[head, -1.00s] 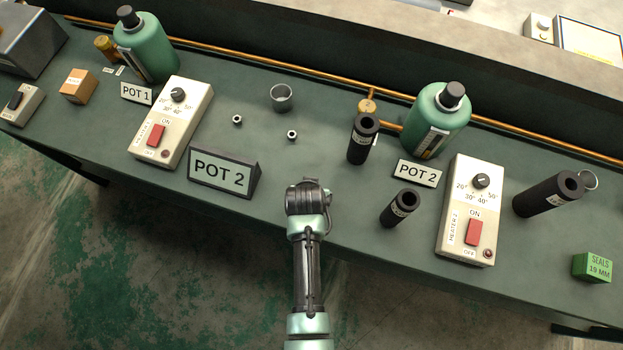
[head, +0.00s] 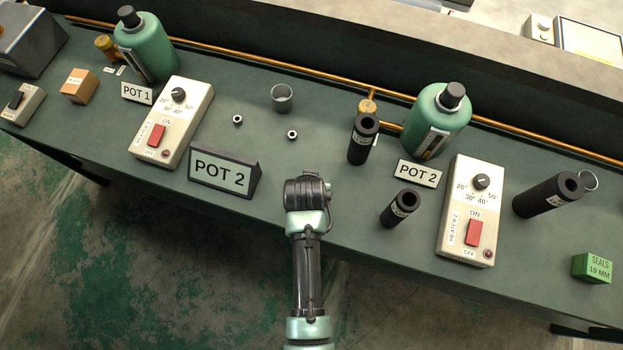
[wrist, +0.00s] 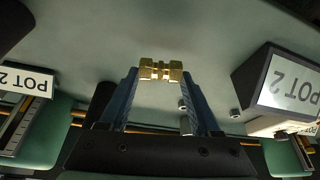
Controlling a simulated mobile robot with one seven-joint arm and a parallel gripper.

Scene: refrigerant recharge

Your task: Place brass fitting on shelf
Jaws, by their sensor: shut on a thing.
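The brass fitting (wrist: 161,70) is a short gold-coloured piece with hex-like ends. In the wrist view it sits crosswise between the fingertips of my gripper (wrist: 160,75), which is shut on it. The green bench surface shows behind it. In the head view the fitting and my fingers are hidden by my own arm, whose end is over the front edge of the bench (head: 330,215), right of the large POT 2 sign (head: 222,170).
The sign also shows in the wrist view (wrist: 290,80). A grey cup (head: 281,98) and two small nuts (head: 292,134) are behind. A copper pipe (head: 300,63) runs along the back.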

